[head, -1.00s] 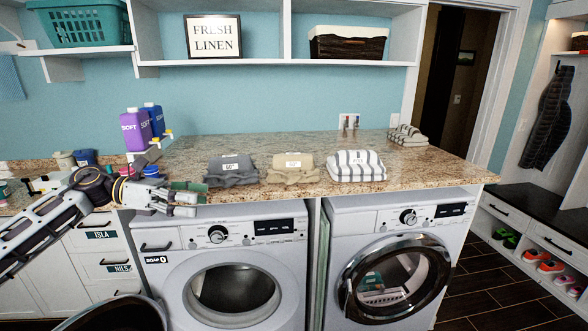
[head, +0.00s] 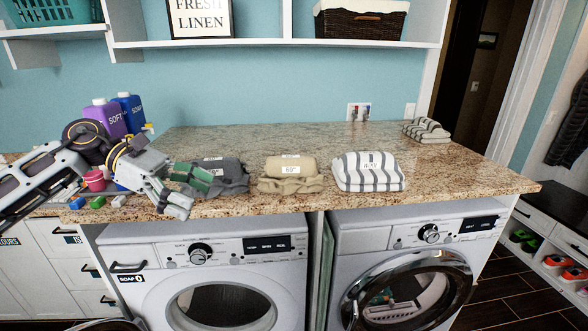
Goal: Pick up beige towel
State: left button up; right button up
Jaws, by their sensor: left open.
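The beige towel (head: 290,175) lies folded on the granite counter, near its front edge, with a white label on top. It sits between a grey towel (head: 222,172) on its left and a striped towel (head: 368,172) on its right. My left gripper (head: 186,192) is open at the counter's front edge, left of the beige towel and in front of the grey towel's left end. It is empty and apart from the beige towel, with the grey towel in between. My right gripper is not in view.
The granite counter (head: 300,139) is clear behind the towels. Purple (head: 106,118) and blue (head: 130,108) bottles stand behind my left arm. Another striped towel (head: 426,130) lies at the back right. Two front-loading machines stand below; the right one's round door (head: 408,292) is ajar.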

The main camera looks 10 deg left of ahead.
aim_at(285, 175)
jog(key=i, duration=1.1)
